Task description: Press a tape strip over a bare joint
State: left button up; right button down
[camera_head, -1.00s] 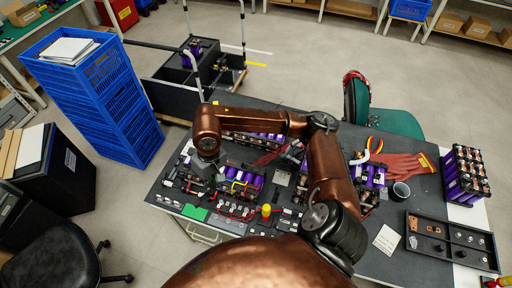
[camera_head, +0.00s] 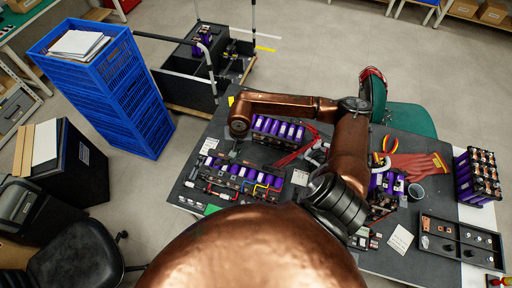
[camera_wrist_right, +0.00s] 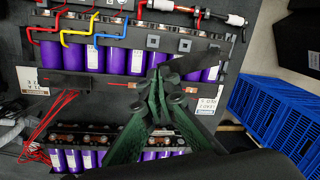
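My right gripper (camera_wrist_right: 156,82) has dark green fingers that meet at the tips. A black strip (camera_wrist_right: 186,63), which looks like tape, reaches from the tips over the purple cells. Just below the tips, a thin red lead with bare copper pieces (camera_wrist_right: 134,85) and (camera_wrist_right: 191,90) crosses the gap between two battery modules. The tips hide the middle of this joint. In the head view the right gripper (camera_head: 232,154) points down behind the left end of the front module (camera_head: 240,180). My left gripper is not in view.
The rear module (camera_head: 277,130) stands close behind the right gripper. Red gloves (camera_head: 415,165), a cup (camera_head: 416,192), a black parts tray (camera_head: 460,243) and a cell pack (camera_head: 478,176) are at the right. Blue crates (camera_head: 110,90) stand left of the table.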

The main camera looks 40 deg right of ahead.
aim_at(254, 164)
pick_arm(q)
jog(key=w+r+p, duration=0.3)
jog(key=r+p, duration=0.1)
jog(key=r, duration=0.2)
pick_arm(e)
jog(key=s+d+f+m, duration=0.1)
jog(key=d, duration=0.2)
jog(key=s+d+f+m, duration=0.1)
jog(key=d+m, duration=0.1)
jog(key=s+d+f+m, duration=0.1)
jog(key=d, duration=0.2)
jog(key=shift+d+f+m+h, duration=0.15)
jog(key=shift+d+m+h, duration=0.15)
jog(key=shift+m+h, duration=0.1)
notch_tip(254, 164, down, 3)
jog(key=shift+s+f+b, duration=0.1)
jog(key=shift+b, duration=0.7)
notch_tip(254, 164, down, 3)
jog(key=shift+r+b, duration=0.2)
jog(key=shift+b, duration=0.8)
jog(key=shift+f, duration=0.2)
jog(key=shift+r, duration=0.1)
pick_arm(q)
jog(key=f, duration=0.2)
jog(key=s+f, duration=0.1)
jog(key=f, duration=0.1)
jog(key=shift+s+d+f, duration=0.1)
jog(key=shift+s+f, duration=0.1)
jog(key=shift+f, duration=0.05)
